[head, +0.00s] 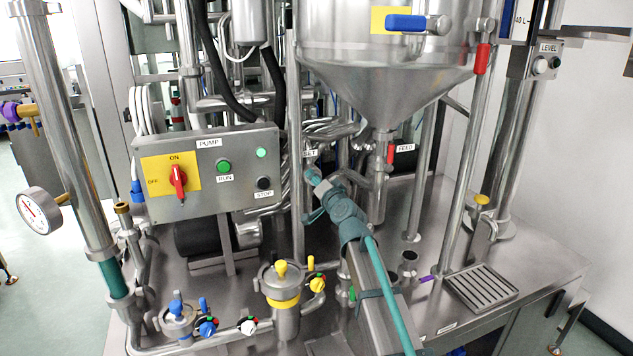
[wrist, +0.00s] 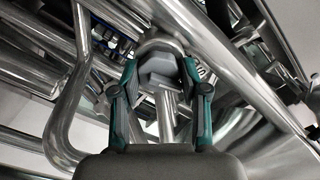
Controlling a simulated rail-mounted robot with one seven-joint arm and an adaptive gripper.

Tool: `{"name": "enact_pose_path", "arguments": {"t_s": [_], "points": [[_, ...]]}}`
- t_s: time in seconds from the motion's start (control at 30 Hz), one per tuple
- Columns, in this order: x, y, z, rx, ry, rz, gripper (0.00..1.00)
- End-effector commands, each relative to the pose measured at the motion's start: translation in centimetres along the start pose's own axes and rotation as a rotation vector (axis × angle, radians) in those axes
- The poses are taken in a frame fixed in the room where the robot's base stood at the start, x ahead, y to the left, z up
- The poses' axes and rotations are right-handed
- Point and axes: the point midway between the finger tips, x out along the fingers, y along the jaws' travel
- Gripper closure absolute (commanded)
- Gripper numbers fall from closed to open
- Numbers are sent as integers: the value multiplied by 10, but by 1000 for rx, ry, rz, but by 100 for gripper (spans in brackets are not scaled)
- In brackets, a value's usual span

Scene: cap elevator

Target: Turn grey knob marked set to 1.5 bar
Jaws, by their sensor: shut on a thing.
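The grey knob (wrist: 160,68) is in the middle of the wrist view, between the two teal-edged fingers of my gripper (wrist: 160,80). The fingers stand on either side of it and are shut on it. In the head view my gripper (head: 316,177) reaches in just below the SET label (head: 310,153), and the knob is largely hidden there by the gripper and pipes. Any scale or mark on the knob is not readable. A round pressure gauge (head: 39,210) is at the left; its reading is too small to tell.
The pump panel (head: 215,165) with its red switch (head: 178,185) stands left of my arm. A steel funnel tank (head: 385,60) hangs above, with a FEED valve (head: 390,155) close on the right. Steel pipes crowd the gripper. The tabletop at right is clearer around a slotted tray (head: 482,287).

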Motion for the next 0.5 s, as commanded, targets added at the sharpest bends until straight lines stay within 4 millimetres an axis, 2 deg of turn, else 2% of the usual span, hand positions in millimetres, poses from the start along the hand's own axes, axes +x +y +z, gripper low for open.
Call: {"name": "enact_pose_path", "arguments": {"t_s": [0.07, 0.1, 0.2, 0.5], "points": [[0, 1, 0, -1, 1, 1, 91], [0, 1, 0, -1, 1, 1, 49], [0, 1, 0, -1, 1, 1, 32], [0, 0, 0, -2, 0, 1, 32]]}}
